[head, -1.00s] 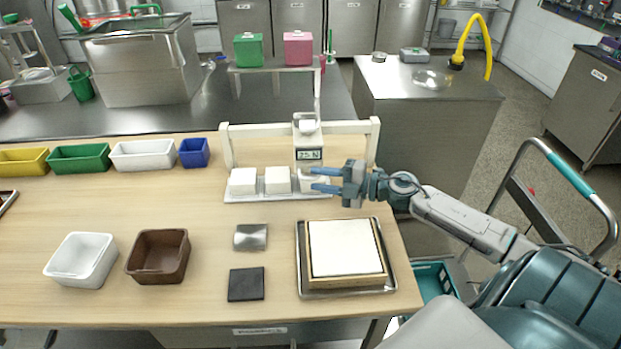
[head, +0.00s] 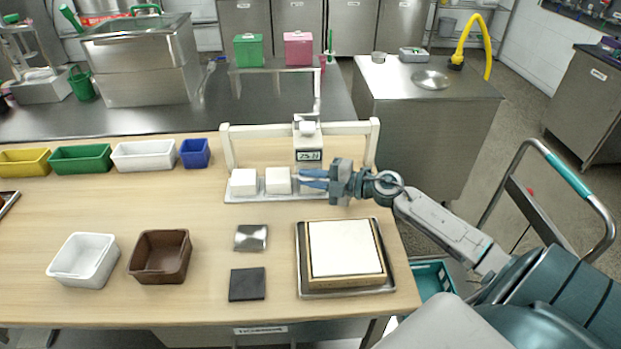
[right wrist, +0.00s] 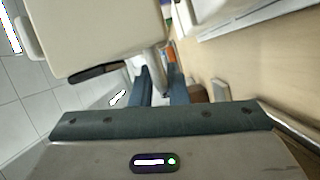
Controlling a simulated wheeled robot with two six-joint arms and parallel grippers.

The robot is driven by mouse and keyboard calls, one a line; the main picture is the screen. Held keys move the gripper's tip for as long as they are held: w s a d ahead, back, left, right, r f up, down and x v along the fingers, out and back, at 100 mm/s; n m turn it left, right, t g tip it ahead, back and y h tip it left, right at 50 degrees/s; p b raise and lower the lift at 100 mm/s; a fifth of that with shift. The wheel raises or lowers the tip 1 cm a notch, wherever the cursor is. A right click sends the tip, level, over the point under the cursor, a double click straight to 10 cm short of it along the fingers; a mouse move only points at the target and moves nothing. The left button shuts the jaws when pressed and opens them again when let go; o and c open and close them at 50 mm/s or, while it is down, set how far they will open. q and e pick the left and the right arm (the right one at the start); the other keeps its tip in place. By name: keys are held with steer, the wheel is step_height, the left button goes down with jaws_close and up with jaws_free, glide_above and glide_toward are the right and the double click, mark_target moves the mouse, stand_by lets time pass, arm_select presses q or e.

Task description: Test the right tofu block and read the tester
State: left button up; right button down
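The tester (head: 308,140), a white unit with a small lit display, hangs from a white rail frame above the right tofu block. Its digits are too small to read surely. Three white tofu blocks stand in a row on a pale base (head: 262,198): left (head: 243,181), middle (head: 278,180) and right (head: 312,188), the last mostly hidden by my fingers. My right gripper (head: 306,179) is just below the display, in front of the right block. Its fingers look apart, one on each side of the tester's grey rod (right wrist: 156,83). The tester's cream body (right wrist: 90,35) fills the upper left of the right wrist view. My left gripper is out of view.
A framed white slab (head: 345,248) on a metal tray lies front right. A metal plate (head: 251,237), a dark pad (head: 247,284), a white bin (head: 84,260) and a brown bin (head: 160,256) are in front. Several coloured trays line the back left.

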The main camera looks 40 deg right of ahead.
steer(key=shift+s+d+f+p, duration=0.1)
steer(key=shift+s+d+p, duration=0.15)
steer(key=shift+p, duration=0.25)
steer(key=shift+s+d+f, duration=0.2)
steer(key=shift+d, duration=0.05)
steer(key=c, duration=1.5)
jaws_free()
steer(key=shift+w+a, duration=0.15)
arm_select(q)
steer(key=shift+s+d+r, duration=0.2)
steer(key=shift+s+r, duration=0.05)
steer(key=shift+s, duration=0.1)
arm_select(e)
steer(key=shift+r, duration=0.1)
